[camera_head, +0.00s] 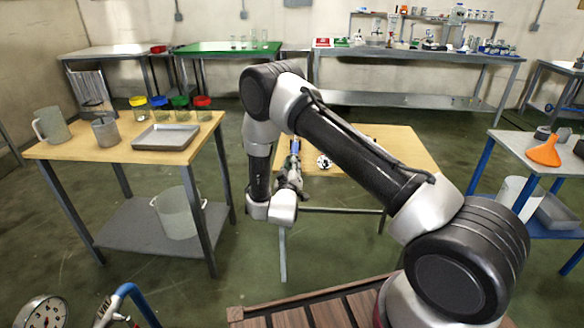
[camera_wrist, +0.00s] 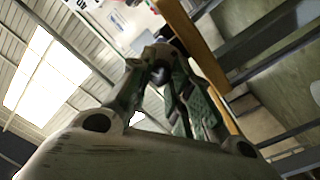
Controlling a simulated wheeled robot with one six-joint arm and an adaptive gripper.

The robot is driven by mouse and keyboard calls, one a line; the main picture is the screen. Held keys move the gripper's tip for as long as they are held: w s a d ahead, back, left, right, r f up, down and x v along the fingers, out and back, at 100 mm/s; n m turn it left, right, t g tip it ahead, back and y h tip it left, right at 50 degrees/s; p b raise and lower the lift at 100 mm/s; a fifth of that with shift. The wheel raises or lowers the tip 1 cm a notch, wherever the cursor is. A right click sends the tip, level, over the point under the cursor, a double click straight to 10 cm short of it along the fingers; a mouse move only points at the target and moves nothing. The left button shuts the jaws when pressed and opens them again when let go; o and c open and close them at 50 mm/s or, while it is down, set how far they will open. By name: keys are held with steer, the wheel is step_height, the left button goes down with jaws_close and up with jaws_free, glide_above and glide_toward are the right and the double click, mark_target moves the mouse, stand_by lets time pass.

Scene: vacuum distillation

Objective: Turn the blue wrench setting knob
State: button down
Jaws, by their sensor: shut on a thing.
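My gripper (camera_head: 293,160) is at the left edge of the small wooden table in the middle. In the wrist view its fingers (camera_wrist: 160,72) close together around a small dark, rounded part that they mostly hide. In the head view a small blue part (camera_head: 294,145) shows right at the fingertips; it looks like the blue wrench setting knob, and my gripper appears shut on it. The rest of the wrench and the knob's turn angle cannot be made out.
A small round black-and-white item (camera_head: 324,162) is on the wooden table (camera_head: 405,150) right of my gripper. A left table (camera_head: 75,150) holds jugs, colour-lidded jars and a metal tray (camera_head: 166,137). An orange funnel (camera_head: 545,152) is at the right. Open floor lies between the tables.

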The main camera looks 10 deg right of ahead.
steer(key=shift+f+n+y, duration=0.1)
steer(key=shift+n+y, duration=0.1)
steer(key=shift+n, duration=5.4)
steer(key=shift+f+n+y, duration=0.1)
steer(key=shift+n+y, duration=0.1)
steer(key=shift+n, duration=5.4)
steer(key=c, duration=1.3)
jaws_free()
